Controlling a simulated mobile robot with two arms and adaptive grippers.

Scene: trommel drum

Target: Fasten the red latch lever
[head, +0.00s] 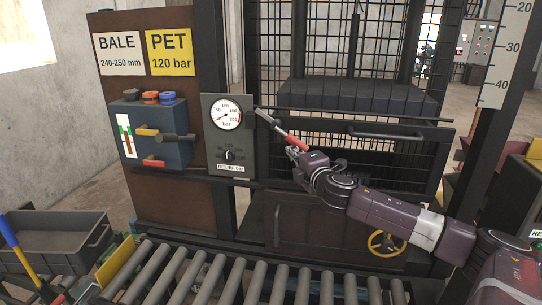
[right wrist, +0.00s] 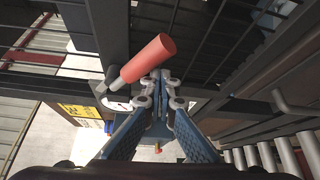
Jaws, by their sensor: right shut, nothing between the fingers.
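The latch lever has a metal shank and a red grip (head: 297,143). In the head view it slants down to the right from the post beside the gauge panel, across the edge of the black mesh gate (head: 350,155). In the right wrist view the red grip (right wrist: 148,58) is large, just beyond my fingertips. My right gripper (head: 290,151) is at the grip's lower end; its fingers (right wrist: 158,82) are shut with nothing between them. I cannot tell whether they touch the grip. My left gripper is not in view.
A gauge panel (head: 229,136) and a blue valve box (head: 155,130) are left of the lever. A roller conveyor (head: 210,280) runs along the front, with a grey crate (head: 65,235) at left. A yellow handwheel (head: 386,243) is below my right arm.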

